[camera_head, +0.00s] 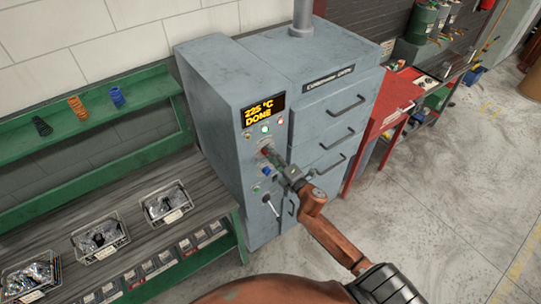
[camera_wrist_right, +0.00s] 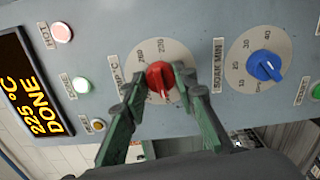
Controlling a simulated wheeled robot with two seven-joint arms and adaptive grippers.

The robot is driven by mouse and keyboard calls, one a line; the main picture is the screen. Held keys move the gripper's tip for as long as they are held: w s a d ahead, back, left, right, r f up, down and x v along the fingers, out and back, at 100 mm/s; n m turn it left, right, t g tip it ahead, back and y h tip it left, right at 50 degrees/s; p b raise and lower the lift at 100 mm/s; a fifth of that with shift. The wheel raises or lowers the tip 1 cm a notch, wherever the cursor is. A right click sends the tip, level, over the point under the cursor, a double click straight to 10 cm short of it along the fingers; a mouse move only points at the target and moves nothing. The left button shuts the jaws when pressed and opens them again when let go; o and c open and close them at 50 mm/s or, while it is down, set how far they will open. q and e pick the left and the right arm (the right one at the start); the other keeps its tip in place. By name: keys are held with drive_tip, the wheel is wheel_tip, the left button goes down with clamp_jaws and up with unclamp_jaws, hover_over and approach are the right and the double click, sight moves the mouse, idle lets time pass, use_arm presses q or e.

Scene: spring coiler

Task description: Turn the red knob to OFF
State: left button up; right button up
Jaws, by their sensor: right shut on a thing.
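The red knob (camera_wrist_right: 160,75) sits on a pale dial marked in °C on the oven's grey panel. Its white pointer mark faces the lower edge of the turned right wrist view. My right gripper (camera_wrist_right: 161,80) is shut on the knob, one green finger on each side. In the head view the gripper (camera_head: 277,162) reaches the panel and mostly covers the knob. No OFF mark is readable. The display (camera_head: 264,110) reads 225 °C DONE. My left gripper is not in view.
A blue knob (camera_wrist_right: 264,66) on a SOAK MIN dial sits beside the red one. Small lamps and buttons (camera_wrist_right: 81,85) line the panel. A bench (camera_head: 120,225) with parts trays stands left of the oven (camera_head: 222,75). Open floor (camera_head: 440,200) lies to the right.

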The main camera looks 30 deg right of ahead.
drive_tip(key=shift+a+n, duration=0.1)
drive_tip(key=shift+n, duration=0.3)
drive_tip(key=o, duration=1.2)
drive_tip(key=shift+c, duration=0.2)
drive_tip(key=shift+s, duration=0.1)
drive_tip(key=s+d, duration=0.1)
drive_tip(key=s, duration=1)
drive_tip(key=shift+s, duration=0.4)
